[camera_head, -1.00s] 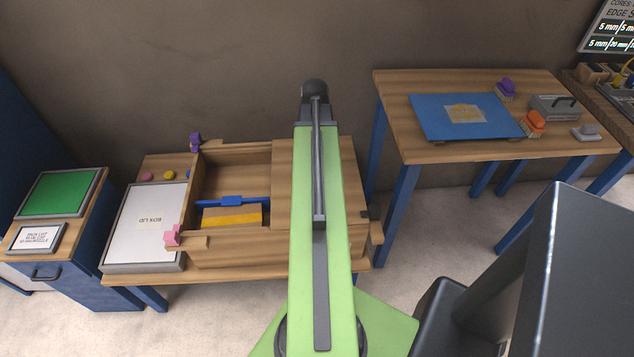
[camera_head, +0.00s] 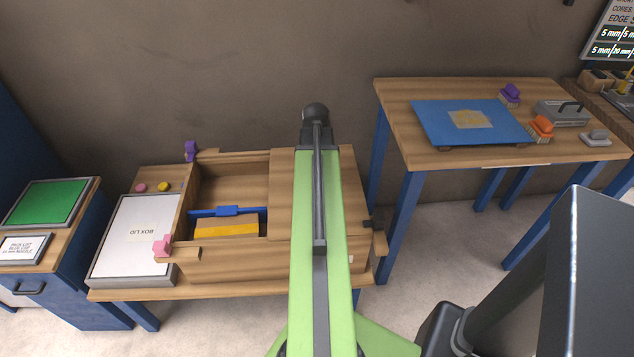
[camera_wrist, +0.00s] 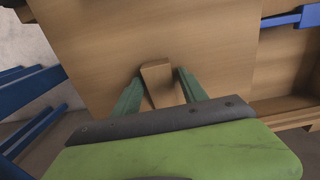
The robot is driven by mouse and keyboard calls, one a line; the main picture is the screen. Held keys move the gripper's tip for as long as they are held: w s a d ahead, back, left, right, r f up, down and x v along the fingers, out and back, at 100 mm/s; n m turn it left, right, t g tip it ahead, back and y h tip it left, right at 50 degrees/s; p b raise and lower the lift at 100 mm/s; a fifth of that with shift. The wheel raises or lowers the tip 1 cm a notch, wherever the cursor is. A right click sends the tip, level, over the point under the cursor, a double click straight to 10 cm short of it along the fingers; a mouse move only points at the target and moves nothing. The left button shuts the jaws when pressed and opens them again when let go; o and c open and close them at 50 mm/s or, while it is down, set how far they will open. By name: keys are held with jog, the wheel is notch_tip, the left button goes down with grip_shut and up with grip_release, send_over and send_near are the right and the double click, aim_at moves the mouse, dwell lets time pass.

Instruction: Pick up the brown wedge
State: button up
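The brown wedge (camera_wrist: 157,78) shows in the wrist view as a small wooden block against the brown wooden box lid panel (camera_wrist: 100,35). My gripper (camera_wrist: 158,76) has its two green fingers on either side of the wedge. The fingers stand apart, with narrow gaps seeming to remain beside the wedge; contact is not clear. In the head view my green arm covers the right part of the box (camera_head: 225,262), and the wedge and fingers are hidden behind it.
The box's open left part holds a blue bar (camera_head: 228,211) and a yellow-faced block (camera_head: 227,226). Pink (camera_head: 163,246) and purple (camera_head: 191,150) clamps sit at its left corners. A second table (camera_head: 440,155) stands right.

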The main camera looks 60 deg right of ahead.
grip_shut()
jog(key=shift+r+p, duration=0.5)
notch_tip(320, 180, up, 4)
jog(key=p, duration=0.4)
jog(key=s+r+p, duration=0.6)
jog(key=s, duration=0.5)
jog(key=shift+s, duration=0.3)
